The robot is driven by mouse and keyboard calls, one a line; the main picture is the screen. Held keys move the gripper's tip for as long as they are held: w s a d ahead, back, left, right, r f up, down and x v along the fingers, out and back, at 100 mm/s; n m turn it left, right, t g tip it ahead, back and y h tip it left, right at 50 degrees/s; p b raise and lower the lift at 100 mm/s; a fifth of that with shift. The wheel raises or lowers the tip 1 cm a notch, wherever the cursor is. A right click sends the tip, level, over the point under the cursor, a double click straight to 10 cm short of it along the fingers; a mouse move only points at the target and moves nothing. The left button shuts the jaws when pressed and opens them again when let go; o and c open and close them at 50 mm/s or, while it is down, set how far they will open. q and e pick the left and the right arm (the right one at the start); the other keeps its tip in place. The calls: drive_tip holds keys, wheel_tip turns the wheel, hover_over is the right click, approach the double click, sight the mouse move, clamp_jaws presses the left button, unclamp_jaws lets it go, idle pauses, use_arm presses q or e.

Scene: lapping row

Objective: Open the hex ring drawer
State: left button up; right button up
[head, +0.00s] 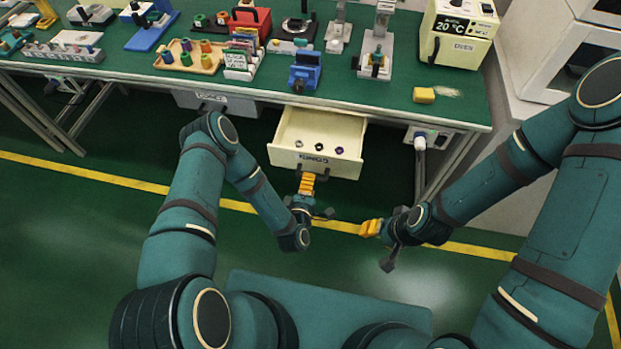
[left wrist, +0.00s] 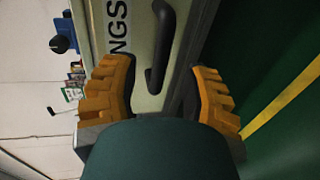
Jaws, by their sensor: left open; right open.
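The hex ring drawer (head: 345,165) is a cream drawer under the bench. It stands pulled out, with several small dark and purple rings inside. Its front label, hard to read in the head view, ends in "NGS" in the left wrist view. The dark handle (left wrist: 160,50) shows there between the finger lines of my left gripper (head: 307,182), touching neither finger. That gripper is open and empty, right at the drawer front. My right gripper (head: 371,228) is open and empty, out over the floor to the right of the drawer.
The green bench top (head: 420,112) above holds trays, fixtures and a cream oven (head: 460,32). A grey drawer (head: 215,102) sits shut to the left. A bench leg and a socket box (head: 428,136) stand right of the open drawer. The floor in front is clear.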

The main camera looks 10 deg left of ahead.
use_arm(q)
drive_tip(key=v, duration=0.9)
drive_tip(key=s+d+r+m+g+h, duration=0.1)
drive_tip(key=s+r+m+g+h, duration=0.2)
drive_tip(key=s+r+m+g, duration=0.4)
drive_tip(key=shift+r+m+g+h, duration=0.35)
drive_tip(key=shift+m+g, duration=3.15)
drive_tip(key=shift+m, duration=1.2)
idle(1.7)
